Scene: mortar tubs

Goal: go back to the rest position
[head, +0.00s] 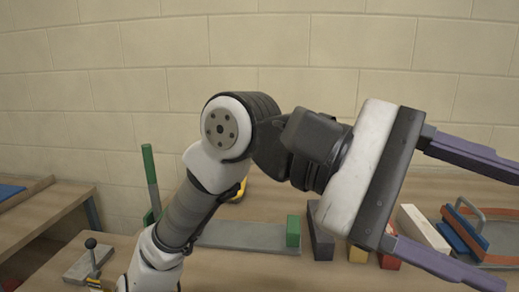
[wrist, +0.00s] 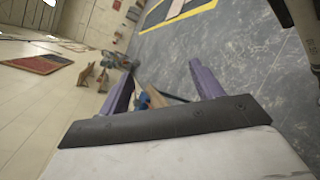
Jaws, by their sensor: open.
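My gripper (head: 468,208) is at the right of the head view, raised in front of the bench. Its two purple-grey fingers are wide apart and point right. The fingers also show in the wrist view (wrist: 163,88), spread open with no object held. My arm rises from the lower left, bends at the elbow and reaches right. It hides part of the bench behind it.
A wooden bench (head: 345,184) runs along a block wall. On it are a grey plate (head: 245,236) with green upright blocks, a dark block (head: 320,240), a white block (head: 424,228), and an orange-rimmed tray (head: 502,258) with blue pieces. A clamp (head: 90,263) sits at left.

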